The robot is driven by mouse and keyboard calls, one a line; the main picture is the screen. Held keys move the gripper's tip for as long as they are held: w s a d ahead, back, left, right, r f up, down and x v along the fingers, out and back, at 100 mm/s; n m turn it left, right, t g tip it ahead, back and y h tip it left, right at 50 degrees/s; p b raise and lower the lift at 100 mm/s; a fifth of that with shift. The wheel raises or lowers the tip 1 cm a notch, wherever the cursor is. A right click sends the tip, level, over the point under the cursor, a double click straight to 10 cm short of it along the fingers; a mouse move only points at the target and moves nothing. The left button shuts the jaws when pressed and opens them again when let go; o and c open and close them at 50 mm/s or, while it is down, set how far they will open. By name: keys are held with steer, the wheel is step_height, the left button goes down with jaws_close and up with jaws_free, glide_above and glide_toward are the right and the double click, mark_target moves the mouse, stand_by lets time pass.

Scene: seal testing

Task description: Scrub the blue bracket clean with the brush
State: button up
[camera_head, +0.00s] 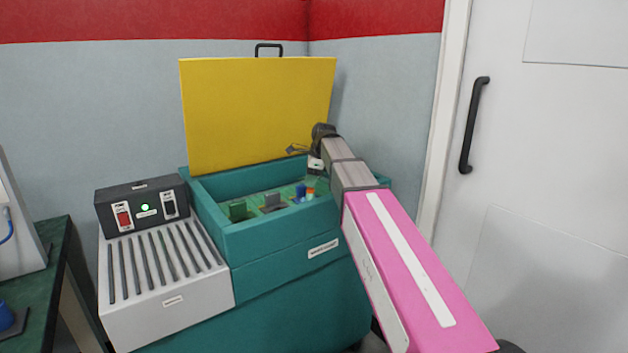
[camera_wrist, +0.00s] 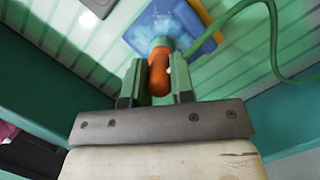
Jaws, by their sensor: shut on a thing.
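My gripper (camera_wrist: 157,66) is shut on the orange handle of the brush (camera_wrist: 158,77), between its two green fingers. A green hose (camera_wrist: 238,10) loops beside the handle and runs off to the right. The blue bracket (camera_wrist: 205,43) lies just beyond the brush tip, with yellow along its edge and a pale, whitish patch near the brush head. The brush head appears to touch or nearly touch it; the exact contact is hard to tell. In the head view the blue bracket (camera_head: 300,192) is small, near the right end of the teal washer basin (camera_head: 265,236), below my gripper.
A green part (camera_head: 238,211) and a grey part (camera_head: 272,202) sit in the basin left of the bracket. The yellow lid (camera_head: 260,110) stands open behind. A switch box (camera_head: 142,206) with a lit green lamp stands on the ribbed grey drainboard (camera_head: 165,270) at left.

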steer(key=shift+s+a, duration=0.45)
steer(key=shift+a, duration=0.2)
steer(key=shift+s+a, duration=0.4)
steer(key=shift+a, duration=0.2)
steer(key=shift+w+d, duration=0.55)
steer(key=shift+d, duration=0.3)
steer(key=shift+w+d, duration=0.6)
steer(key=shift+d, duration=0.2)
steer(key=shift+w+d, duration=0.55)
steer(key=shift+d, duration=0.3)
steer(key=shift+r, duration=0.1)
step_height(320, 180, up, 7)
